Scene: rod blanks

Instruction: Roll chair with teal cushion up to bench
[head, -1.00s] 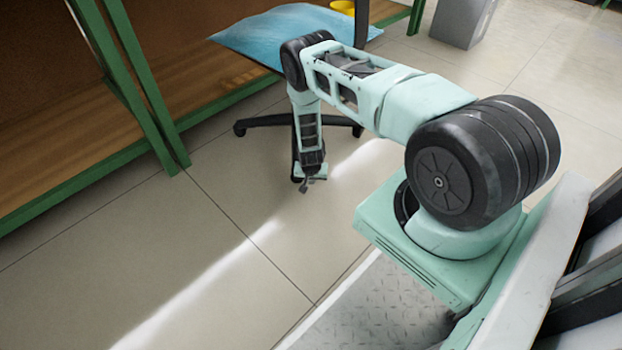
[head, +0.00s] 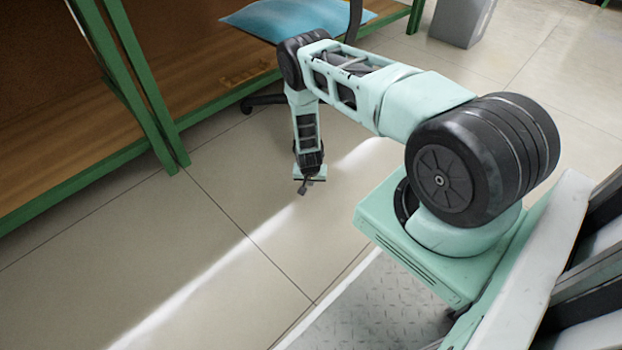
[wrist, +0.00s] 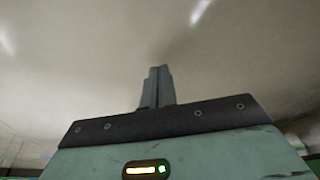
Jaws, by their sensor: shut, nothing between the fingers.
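The chair's teal-blue cushion (head: 262,20) shows at the top of the head view, at the bench's open side and partly hidden behind my arm. A piece of its dark backrest support (head: 354,18) and one black base leg (head: 262,101) also show; the rest of the base is hidden. The bench (head: 150,88) has green legs and a brown wooden shelf. My gripper (head: 303,189) points down over the floor, in front of the chair and apart from it. In the wrist view its fingers (wrist: 157,86) are together with nothing between them.
A grey bin (head: 462,20) stands on the floor at the top right. A green bench leg (head: 416,16) stands beyond the chair. The tiled floor at left front and at right is clear, with a bright light streak across it.

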